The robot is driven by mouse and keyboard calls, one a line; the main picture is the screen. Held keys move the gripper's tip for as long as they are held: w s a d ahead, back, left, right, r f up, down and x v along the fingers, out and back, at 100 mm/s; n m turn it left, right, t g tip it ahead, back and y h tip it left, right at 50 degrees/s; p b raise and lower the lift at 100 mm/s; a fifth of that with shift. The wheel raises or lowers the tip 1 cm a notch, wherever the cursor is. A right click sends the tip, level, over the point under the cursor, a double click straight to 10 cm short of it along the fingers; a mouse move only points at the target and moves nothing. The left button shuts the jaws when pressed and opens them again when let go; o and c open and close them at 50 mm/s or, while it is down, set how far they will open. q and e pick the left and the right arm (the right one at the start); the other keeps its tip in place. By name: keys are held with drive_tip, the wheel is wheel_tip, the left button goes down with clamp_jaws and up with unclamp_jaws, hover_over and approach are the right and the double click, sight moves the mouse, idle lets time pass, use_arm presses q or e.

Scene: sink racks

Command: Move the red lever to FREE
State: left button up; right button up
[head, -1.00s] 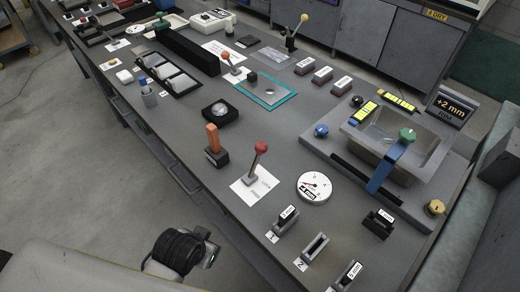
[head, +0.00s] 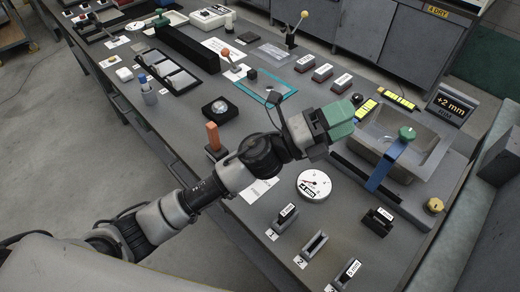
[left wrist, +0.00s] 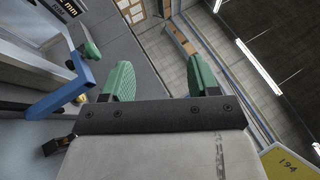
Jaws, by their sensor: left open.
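The red lever is hidden in the head view now, behind my left arm. Part of its white label sheet (head: 262,192) shows below the arm; its words are too small to read surely. My left gripper (head: 341,117), with green fingers, is out past the lever's place, above the bench and near the basin. It is open and empty. In the left wrist view the two green fingers (left wrist: 162,80) stand apart with nothing between them. My right gripper is not in view.
A round white dial (head: 313,185) lies just right of the sheet. An orange handle (head: 213,137) stands at its left. A grey basin (head: 430,150) with a blue bar (head: 388,165) is at the right. An orange-knobbed lever (head: 226,53) stands farther back.

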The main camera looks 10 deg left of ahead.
use_arm(q)
wheel_tip(320, 180, down, 7)
drive_tip(key=s+d+m+g+y, duration=0.2)
drive_tip(key=m+g+y, duration=0.5)
drive_tip(key=m+g, duration=0.8)
drive_tip(key=w+a+m+t+y, duration=0.1)
drive_tip(key=w+a+y, duration=0.1)
drive_tip(key=a+y, duration=0.2)
drive_tip(key=w+a+f+m+t+y, duration=0.1)
drive_tip(key=w+a+m+y, duration=0.1)
drive_tip(key=a+y, duration=0.3)
drive_tip(key=w+a+m+t+y, duration=0.1)
drive_tip(key=w+a+y, duration=0.3)
drive_tip(key=a, duration=0.5)
drive_tip(key=shift+w+f+m, duration=0.2)
drive_tip(key=shift+f+m, duration=0.2)
drive_tip(key=shift+m, duration=0.2)
drive_tip(key=p+x, duration=0.3)
drive_tip(key=x, duration=0.6)
drive_tip(key=shift+w+a+f, duration=0.1)
drive_tip(key=shift+a+f, duration=0.05)
drive_tip(key=shift+a, duration=0.05)
drive_tip(key=shift+f, duration=0.65)
